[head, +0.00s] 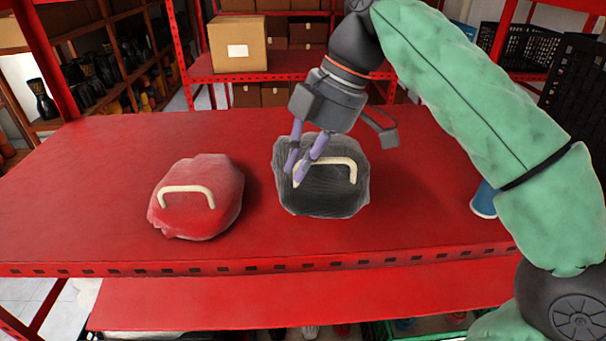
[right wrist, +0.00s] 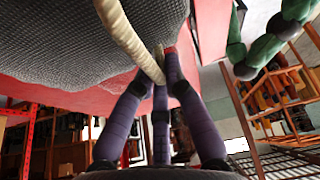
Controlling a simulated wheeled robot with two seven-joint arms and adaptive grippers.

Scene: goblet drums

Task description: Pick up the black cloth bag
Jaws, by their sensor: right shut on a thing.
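The black cloth bag (head: 322,195) is on the red table, right of the middle, with a pale curved handle (head: 338,161) facing up. My right gripper (head: 299,174) comes down from above, and its purple fingers are shut on the left end of the handle. In the right wrist view, the fingers (right wrist: 160,75) meet at the pale handle (right wrist: 128,38), and the dark woven side of the bag (right wrist: 75,45) fills the upper left. I cannot tell whether the bag's underside touches the table. My left gripper is not in view.
A red cloth bag (head: 205,218) with a similar handle lies to the left on the red table (head: 90,205). A blue cup-like thing (head: 484,200) stands at the right, partly behind my right arm. A cardboard box (head: 237,43) sits on the shelf behind. The table's left part is clear.

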